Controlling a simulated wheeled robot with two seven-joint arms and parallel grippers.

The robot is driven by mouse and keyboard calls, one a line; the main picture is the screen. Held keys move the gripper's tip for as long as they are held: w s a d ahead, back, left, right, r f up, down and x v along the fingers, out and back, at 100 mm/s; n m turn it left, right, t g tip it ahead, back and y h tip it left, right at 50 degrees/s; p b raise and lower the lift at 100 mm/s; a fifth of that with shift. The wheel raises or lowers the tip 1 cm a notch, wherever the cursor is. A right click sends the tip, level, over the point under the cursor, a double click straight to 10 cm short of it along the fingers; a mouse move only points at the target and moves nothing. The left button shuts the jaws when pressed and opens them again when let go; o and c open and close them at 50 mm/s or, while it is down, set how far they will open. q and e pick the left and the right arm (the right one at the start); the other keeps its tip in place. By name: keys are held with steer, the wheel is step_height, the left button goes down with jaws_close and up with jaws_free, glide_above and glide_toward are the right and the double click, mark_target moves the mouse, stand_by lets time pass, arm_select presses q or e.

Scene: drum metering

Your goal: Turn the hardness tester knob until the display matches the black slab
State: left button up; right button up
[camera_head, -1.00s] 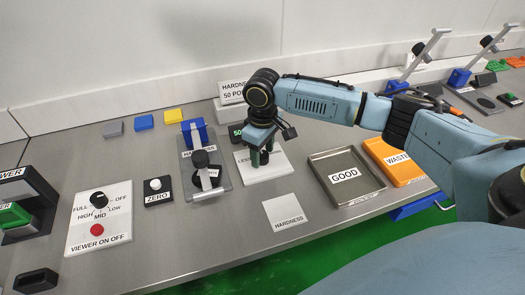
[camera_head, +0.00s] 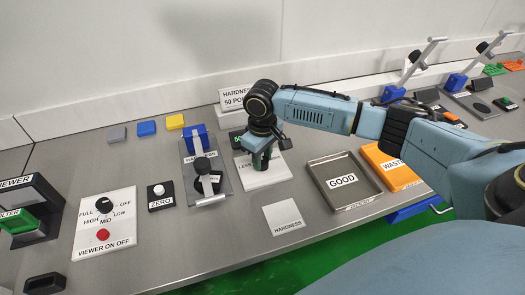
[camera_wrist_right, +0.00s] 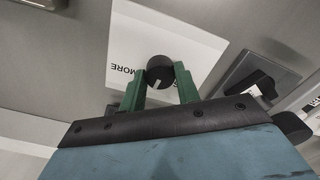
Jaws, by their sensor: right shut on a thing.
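My right gripper (camera_head: 261,160) reaches down over the white knob plate (camera_head: 270,178), which is marked LESS; its fingers are shut on the round black knob (camera_wrist_right: 158,66), which has a pale pointer line. In the right wrist view the green fingers (camera_wrist_right: 160,88) stand on either side of the knob, and MORE is readable on the plate. The dark display (camera_head: 236,138) behind the plate is mostly hidden by my wrist, with only a bit of green visible. I cannot pick out the black slab with certainty. My left gripper is not in view.
A press stand (camera_head: 222,180) with a black handle is left of the knob plate. A white HARDNESS card (camera_head: 284,215) lies in front. The GOOD tray (camera_head: 352,197) and orange WASTE tray (camera_head: 405,180) are to the right. Grey, blue and yellow slabs lie at the back left.

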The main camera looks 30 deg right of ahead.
steer(key=m+p, duration=0.2)
steer(key=p, duration=0.2)
steer(key=m+p, duration=0.3)
steer(key=p, duration=0.1)
steer(key=m+p, duration=0.2)
steer(key=p, duration=0.2)
steer(key=shift+a+r, duration=0.1)
steer(key=shift+r, duration=0.15)
steer(key=shift+f+m+p, duration=0.15)
steer(key=shift+m+p, duration=1.6)
steer(key=shift+m, duration=0.05)
steer(key=o, duration=1)
step_height(320, 180, up, 13)
steer(key=shift+r+p, duration=0.15)
steer(key=shift+p, duration=0.55)
